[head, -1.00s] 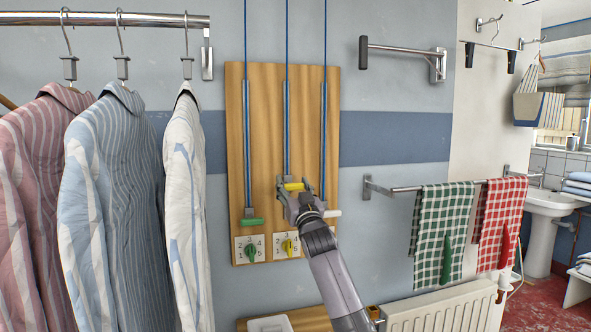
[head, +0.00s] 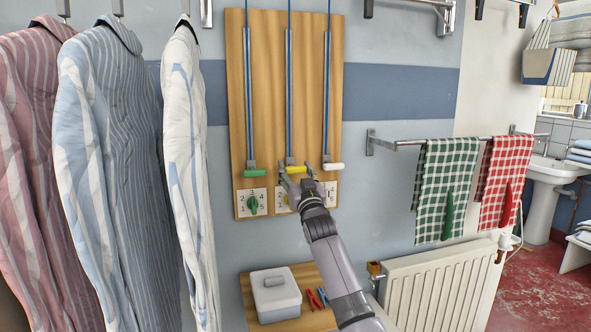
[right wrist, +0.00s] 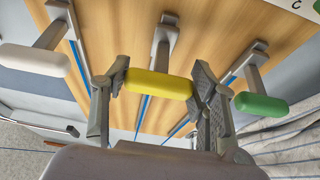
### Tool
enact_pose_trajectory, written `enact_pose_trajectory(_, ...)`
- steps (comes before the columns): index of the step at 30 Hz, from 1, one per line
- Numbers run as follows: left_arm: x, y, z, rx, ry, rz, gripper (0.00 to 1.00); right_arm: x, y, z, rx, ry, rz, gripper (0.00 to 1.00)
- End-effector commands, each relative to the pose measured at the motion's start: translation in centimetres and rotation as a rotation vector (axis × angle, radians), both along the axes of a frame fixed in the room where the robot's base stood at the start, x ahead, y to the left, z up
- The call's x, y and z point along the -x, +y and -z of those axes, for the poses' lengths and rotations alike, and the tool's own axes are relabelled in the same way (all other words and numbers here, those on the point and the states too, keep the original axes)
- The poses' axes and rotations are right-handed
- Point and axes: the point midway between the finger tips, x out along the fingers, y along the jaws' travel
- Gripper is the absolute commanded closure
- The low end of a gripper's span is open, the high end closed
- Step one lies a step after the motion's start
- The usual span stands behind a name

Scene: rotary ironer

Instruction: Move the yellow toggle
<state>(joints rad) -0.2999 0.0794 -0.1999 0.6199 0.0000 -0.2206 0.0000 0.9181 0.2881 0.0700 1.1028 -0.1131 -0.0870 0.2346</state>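The yellow toggle (head: 296,169) is a short bar on the middle of three vertical rods on a wooden board (head: 262,100). It sits about level with the green toggle (head: 252,168) and the white toggle (head: 333,166). My right gripper (head: 297,176) reaches up to it from below. In the right wrist view, the yellow toggle (right wrist: 158,83) lies between the fingers of my right gripper (right wrist: 160,88), which appear to touch both its ends. The gripper hides part of the dial plate under the yellow toggle. My left gripper is not in view.
A green dial (head: 253,202) is under the green toggle. Striped shirts (head: 110,170) hang close on the left. A towel rail with checked cloths (head: 446,185) and a radiator (head: 437,290) are at right. A white lidded box (head: 275,297) and clothes pegs are on a wooden shelf below.

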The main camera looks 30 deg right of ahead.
Motion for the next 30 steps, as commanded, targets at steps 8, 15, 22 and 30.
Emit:
enact_pose_trajectory(8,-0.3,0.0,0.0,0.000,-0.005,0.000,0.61,0.0,0.0,0.0,0.000,-0.001,0.000,0.27)
enact_pose_trajectory(15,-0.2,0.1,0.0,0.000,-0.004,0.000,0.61,0.0,0.0,-0.2,0.001,-0.003,0.000,0.27)
enact_pose_trajectory(22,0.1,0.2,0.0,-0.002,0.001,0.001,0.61,0.8,0.2,0.3,0.001,-0.003,0.000,0.27)
enact_pose_trajectory(30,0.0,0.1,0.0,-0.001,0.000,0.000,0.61,4.3,1.0,1.8,0.002,-0.003,-0.001,0.27)
